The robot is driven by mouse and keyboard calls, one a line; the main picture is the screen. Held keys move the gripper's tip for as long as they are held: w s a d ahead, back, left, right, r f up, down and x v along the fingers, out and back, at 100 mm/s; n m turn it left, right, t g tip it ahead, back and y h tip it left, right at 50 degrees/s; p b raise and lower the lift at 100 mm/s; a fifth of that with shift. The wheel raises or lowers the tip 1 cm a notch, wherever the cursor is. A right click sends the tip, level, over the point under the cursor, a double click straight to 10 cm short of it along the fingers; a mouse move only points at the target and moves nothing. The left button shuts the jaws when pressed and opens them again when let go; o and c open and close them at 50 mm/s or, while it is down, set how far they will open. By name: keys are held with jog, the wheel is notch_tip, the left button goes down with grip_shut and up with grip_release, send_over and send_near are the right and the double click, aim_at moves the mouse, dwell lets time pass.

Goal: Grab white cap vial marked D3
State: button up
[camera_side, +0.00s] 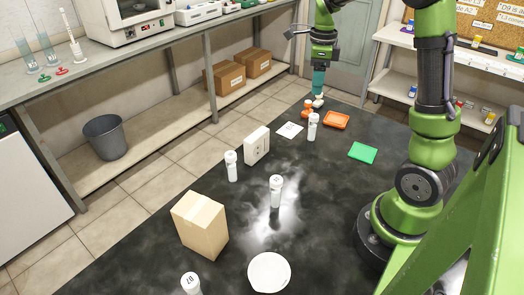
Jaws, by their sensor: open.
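Several white vials with white caps stand upright on the dark table. One (275,192) is near the middle, one (231,167) is left of it, one (313,127) is farther back, and one (191,284) is cut off at the bottom edge. Their marks are too small or unclear to tell which is D3. My gripper (319,94) is open and points down at the far end of the table, behind the back vial. A small white object and an orange item (307,107) are close to its fingertips; contact cannot be told.
A cardboard box (200,225) and a white box (256,145) stand on the table's left side. A white dish (269,272) is at the front. An orange tray (336,120), a white card (290,129) and a green pad (362,153) lie at the back. Open tabletop surrounds the middle vial.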

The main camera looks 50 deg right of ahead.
aim_at(314, 115)
notch_tip(314, 115, down, 15)
jog(key=shift+d+f, duration=0.1)
dwell(0.4)
jog(key=c, duration=1.1)
